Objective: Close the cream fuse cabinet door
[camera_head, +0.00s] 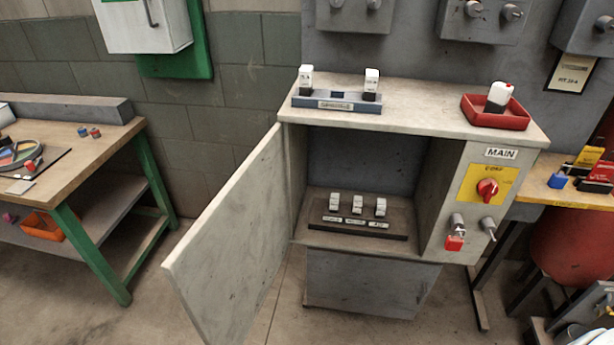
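The cream fuse cabinet (450,122) stands in the middle of the view against the wall. Its door (235,235) is hinged at the left side of the opening and stands wide open, swung out toward me and to the left. Inside, a dark base (358,229) carries three white fuses (357,205) in a row. A red rotary switch (487,188) on a yellow plate, a red padlock-like piece (455,242) and a metal knob (488,225) are on the right front panel, under a MAIN label. I see neither of my grippers.
On the cabinet top are a grey rack (337,101) with two white-and-black fuses and a red tray (496,112) with another. A wooden bench (75,160) with green legs stands left, beyond the door. A cluttered bench (560,195) and red tank (575,250) are right.

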